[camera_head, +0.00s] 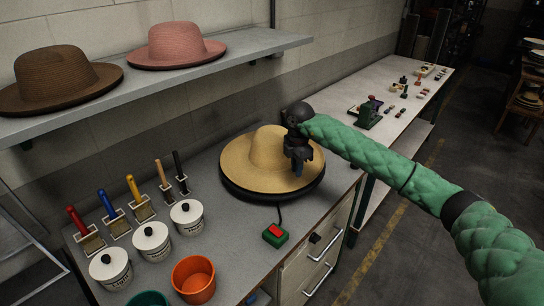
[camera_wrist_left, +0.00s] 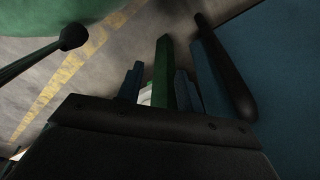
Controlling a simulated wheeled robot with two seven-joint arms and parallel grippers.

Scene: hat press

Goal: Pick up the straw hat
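The straw hat (camera_head: 262,157) is tan with a rounded crown and a wide brim. It sits on a round black base on the workbench in the head view. My right gripper (camera_head: 298,170) is dark and points down over the right side of the hat's brim, beside the crown. Its fingertips overlap the brim in the picture, and I cannot tell whether they touch or grip it. My left gripper is outside the head view.
A shelf (camera_head: 205,65) above holds a brown hat (camera_head: 55,75) and a pink hat (camera_head: 176,44). Several white lidded pots, an orange pot (camera_head: 194,279) and upright-handled tools stand at the left. A green box with a red button (camera_head: 275,234) sits in front of the base.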

